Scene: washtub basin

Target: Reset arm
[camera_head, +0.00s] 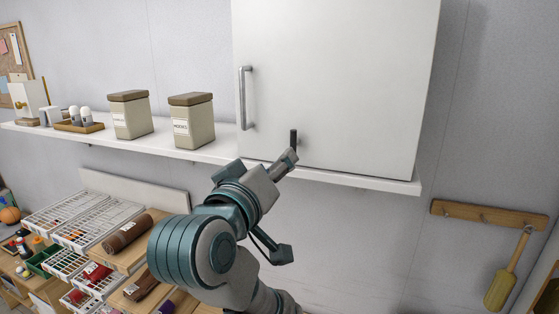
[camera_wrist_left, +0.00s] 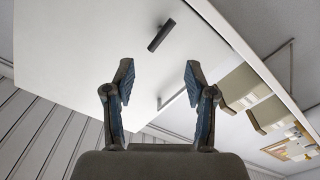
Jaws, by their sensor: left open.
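My left arm comes up from the bottom middle of the head view. Its left gripper (camera_head: 284,163) is in front of the lower edge of the white cabinet (camera_head: 345,75), seen at an angle that hides the gap between the fingers. In the left wrist view the two fingers of the gripper (camera_wrist_left: 160,82) stand wide apart with nothing between their tips. The white cabinet (camera_wrist_left: 85,45) fills much of that view beyond them, with a short dark bar (camera_wrist_left: 161,35) on it. My right gripper is not in view.
The cabinet has a silver handle (camera_head: 245,98). Two lidded canisters (camera_head: 131,115) (camera_head: 192,120) and a wooden tray (camera_head: 79,126) stand on the white shelf (camera_head: 215,150). White racks (camera_head: 75,230) fill the lower left. A brush (camera_head: 500,285) hangs from a wooden rail (camera_head: 480,214) at right.

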